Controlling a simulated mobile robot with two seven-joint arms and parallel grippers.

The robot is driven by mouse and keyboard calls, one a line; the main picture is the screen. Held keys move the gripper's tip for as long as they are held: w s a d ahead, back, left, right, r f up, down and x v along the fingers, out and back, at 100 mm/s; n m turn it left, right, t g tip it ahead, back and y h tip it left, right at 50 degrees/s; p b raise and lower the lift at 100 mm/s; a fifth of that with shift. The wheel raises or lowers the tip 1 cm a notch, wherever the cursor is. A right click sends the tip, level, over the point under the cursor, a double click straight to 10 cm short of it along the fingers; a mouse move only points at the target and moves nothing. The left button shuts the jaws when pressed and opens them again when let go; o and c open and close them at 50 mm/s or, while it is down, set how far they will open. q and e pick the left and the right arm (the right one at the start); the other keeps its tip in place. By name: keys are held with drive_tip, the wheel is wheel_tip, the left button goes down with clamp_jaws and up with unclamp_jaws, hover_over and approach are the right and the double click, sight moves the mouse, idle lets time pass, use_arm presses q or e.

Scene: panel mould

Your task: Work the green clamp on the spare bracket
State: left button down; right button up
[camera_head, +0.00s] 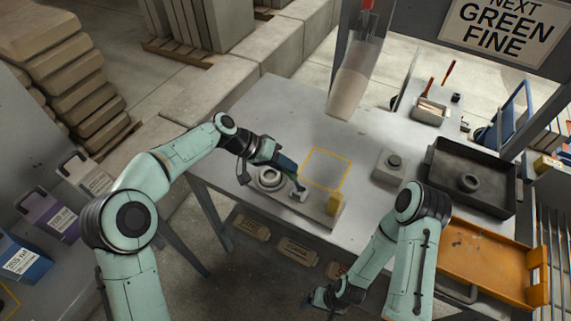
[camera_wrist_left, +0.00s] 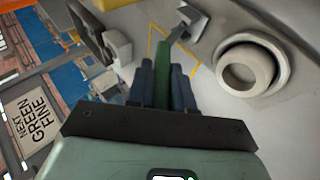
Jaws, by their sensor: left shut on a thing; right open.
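The green clamp (camera_head: 296,183) sits on the spare bracket (camera_head: 318,210), a grey plate on the table. My left gripper (camera_head: 288,165) is shut on the clamp's green handle. In the left wrist view the green handle (camera_wrist_left: 164,80) runs between my dark fingers (camera_wrist_left: 163,82) toward a grey metal end (camera_wrist_left: 192,22). The pale ring (camera_wrist_left: 247,68) is beside it. My right gripper (camera_head: 322,298) is open and empty, low in front of the table.
A yellow outlined square (camera_head: 327,168) on the table (camera_head: 250,120) is empty. A grey box with a round knob (camera_head: 392,165) and a black tray (camera_head: 470,178) holding a dark ring stand to the right. An orange tray (camera_head: 485,255) is nearer. A hanging chute (camera_head: 355,85) comes down at the back.

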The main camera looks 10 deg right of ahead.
use_arm(q)
drive_tip(key=c, duration=1.1)
unclamp_jaws()
drive_tip(key=v, duration=1.3)
drive_tip(key=shift+a+r+p, duration=0.15)
drive_tip(key=shift+r+p, duration=0.05)
drive_tip(key=shift+p, duration=0.2)
